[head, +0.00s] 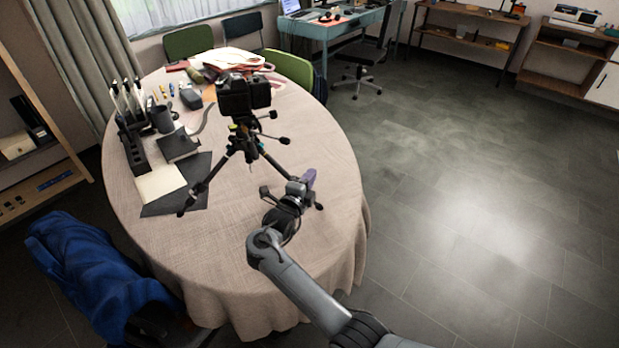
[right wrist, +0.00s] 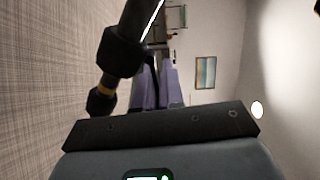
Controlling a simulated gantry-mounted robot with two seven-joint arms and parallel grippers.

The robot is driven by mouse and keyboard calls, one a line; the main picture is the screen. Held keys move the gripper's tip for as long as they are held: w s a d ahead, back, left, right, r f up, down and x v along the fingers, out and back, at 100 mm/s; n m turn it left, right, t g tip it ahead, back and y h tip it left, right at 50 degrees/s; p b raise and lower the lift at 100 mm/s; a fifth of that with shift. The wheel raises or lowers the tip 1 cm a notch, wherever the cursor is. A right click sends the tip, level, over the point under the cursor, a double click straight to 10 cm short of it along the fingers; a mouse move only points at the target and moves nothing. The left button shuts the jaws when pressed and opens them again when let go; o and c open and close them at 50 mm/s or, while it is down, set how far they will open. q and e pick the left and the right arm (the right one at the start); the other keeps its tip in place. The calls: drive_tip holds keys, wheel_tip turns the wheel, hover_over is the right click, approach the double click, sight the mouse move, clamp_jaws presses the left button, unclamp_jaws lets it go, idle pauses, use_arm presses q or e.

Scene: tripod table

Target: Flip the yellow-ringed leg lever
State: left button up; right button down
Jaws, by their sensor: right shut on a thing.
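The black tripod (head: 241,140) stands on the round table with a camera (head: 236,97) on top. My right gripper (head: 309,179), with purple fingers, is at the tripod leg nearest my arm. In the right wrist view, this black leg (right wrist: 123,48) runs down beside the fingers (right wrist: 157,85), with a yellow ring (right wrist: 107,86) near its lower end. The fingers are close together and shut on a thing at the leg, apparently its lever. The lever itself is mostly hidden, so its position cannot be told. My left gripper is not in view.
The round table (head: 190,255) has a light cloth. A dark notebook (head: 176,145), pale paper (head: 160,183), a mug (head: 161,119) and a black rack (head: 131,140) lie left of the tripod. Papers (head: 232,57) are piled behind it. The table's front part is clear.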

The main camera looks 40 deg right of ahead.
drive_tip(key=shift+w+a+r+n+p, duration=0.1)
drive_tip(key=shift+w+r+n+p, duration=0.3)
drive_tip(key=shift+n+p, duration=1.05)
drive_tip(key=shift+w+a+r+n+p, duration=0.15)
drive_tip(key=shift+w+r+n+p, duration=0.3)
drive_tip(key=shift+n, duration=1.95)
drive_tip(key=shift+w+a+r+n+p, duration=0.1)
drive_tip(key=shift+r+n+p, duration=0.6)
drive_tip(key=shift+n, duration=1.25)
drive_tip(key=shift+f, duration=0.1)
drive_tip(key=c, duration=1.6)
unclamp_jaws()
